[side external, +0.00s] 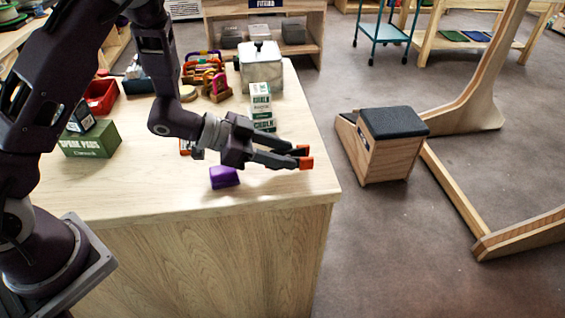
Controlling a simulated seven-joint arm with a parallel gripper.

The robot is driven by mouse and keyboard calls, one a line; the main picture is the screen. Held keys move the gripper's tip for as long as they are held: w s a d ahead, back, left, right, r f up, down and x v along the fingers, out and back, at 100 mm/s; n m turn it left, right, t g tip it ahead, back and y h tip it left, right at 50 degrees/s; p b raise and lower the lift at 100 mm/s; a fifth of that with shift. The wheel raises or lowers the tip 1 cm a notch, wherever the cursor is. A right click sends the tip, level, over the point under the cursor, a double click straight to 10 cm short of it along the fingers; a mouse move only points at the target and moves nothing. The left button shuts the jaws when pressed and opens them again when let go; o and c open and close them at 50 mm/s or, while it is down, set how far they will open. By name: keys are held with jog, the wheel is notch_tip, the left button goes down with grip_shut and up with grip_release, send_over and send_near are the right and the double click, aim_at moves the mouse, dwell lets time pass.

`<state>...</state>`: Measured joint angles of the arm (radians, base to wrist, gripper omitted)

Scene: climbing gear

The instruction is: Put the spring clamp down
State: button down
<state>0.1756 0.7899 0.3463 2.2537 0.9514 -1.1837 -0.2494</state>
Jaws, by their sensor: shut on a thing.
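My gripper (276,149) is stretched out to the right over the right part of the wooden table, seemingly a little above its top. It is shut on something. A dark two-pronged shape with orange tips, which looks like the spring clamp (305,163), points right from its end. Dark clamp and dark fingers blend, so I cannot tell where one stops and the other starts. Nothing clearly shows it touching the table (140,197).
A purple block (224,177) lies just below my gripper. A white-and-green chalk box (261,106) and a clear lidded jar (261,66) stand behind it. A green box (91,140) and a red bin (101,96) are at left. The table's right edge is close; its front right corner is bare.

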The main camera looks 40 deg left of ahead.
notch_tip(320, 180, down, 3)
jog(key=shift+r, duration=0.15)
jog(key=c, duration=0.9)
grip_release()
jog(key=shift+o, duration=0.2)
